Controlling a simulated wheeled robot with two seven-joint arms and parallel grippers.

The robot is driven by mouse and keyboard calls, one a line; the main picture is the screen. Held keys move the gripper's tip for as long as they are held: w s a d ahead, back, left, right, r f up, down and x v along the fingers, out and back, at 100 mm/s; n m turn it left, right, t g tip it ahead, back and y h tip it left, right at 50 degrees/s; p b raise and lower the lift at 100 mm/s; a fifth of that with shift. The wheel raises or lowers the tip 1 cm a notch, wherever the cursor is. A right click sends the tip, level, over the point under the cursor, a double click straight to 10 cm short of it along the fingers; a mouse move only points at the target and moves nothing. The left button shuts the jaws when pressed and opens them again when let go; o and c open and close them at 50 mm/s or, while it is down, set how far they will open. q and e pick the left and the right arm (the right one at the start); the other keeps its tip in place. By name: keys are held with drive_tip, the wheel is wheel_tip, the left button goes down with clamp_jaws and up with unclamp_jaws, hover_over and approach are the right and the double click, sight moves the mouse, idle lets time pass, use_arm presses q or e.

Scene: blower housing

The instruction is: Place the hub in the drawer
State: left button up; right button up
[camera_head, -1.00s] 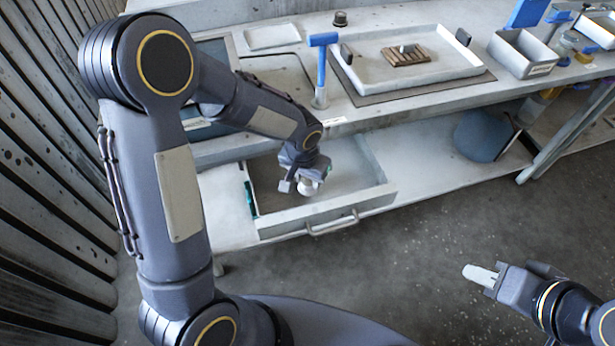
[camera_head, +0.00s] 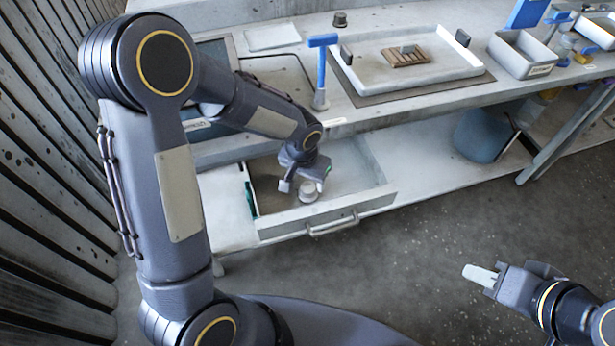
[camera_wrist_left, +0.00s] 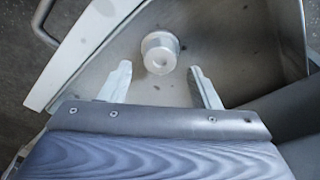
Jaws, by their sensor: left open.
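The hub (camera_head: 308,191) is a small light-grey round part. It sits in the open drawer (camera_head: 348,211), near its front wall. In the left wrist view the hub (camera_wrist_left: 160,52) stands on the drawer floor (camera_wrist_left: 235,50), just beyond my fingertips and apart from them. My left gripper (camera_head: 298,184) is inside the drawer beside the hub. Its two fingers (camera_wrist_left: 157,78) are spread with nothing between them. My right gripper (camera_head: 482,275) is over the floor at the lower right, away from the drawer; its finger gap cannot be made out.
The bench above carries a white tray (camera_head: 375,77) with a brown slatted block (camera_head: 407,57), a blue-headed hammer (camera_head: 322,70) and a grey bin (camera_head: 523,54). A blue-grey bucket (camera_head: 480,135) stands on the lower shelf. The floor before the drawer is clear.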

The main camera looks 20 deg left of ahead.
sight(305, 199)
use_arm(q)
wheel_tip(305, 199, up, 12)
drive_tip(key=s+f, duration=0.1)
drive_tip(key=s, duration=0.1)
drive_tip(key=s+a+r+n+t+h, duration=0.1)
drive_tip(key=s+a+r+n+t, duration=0.1)
drive_tip(key=s, duration=0.7)
drive_tip(key=s+a+r+n+t+h, duration=0.1)
drive_tip(key=s+a+r, duration=0.3)
drive_tip(key=s, duration=0.6)
drive_tip(key=shift+r+n+t+h, duration=0.35)
drive_tip(key=shift+n+t+h, duration=0.05)
drive_tip(key=shift+h, duration=0.3)
use_arm(e)
drive_tip(key=shift+r, duration=0.7)
use_arm(q)
wheel_tip(305, 199, up, 3)
drive_tip(key=p, duration=0.3)
drive_tip(key=shift+f, duration=0.15)
use_arm(e)
wheel_tip(305, 199, up, 3)
drive_tip(key=shift+f, duration=0.2)
use_arm(q)
drive_tip(key=shift+c, duration=0.3)
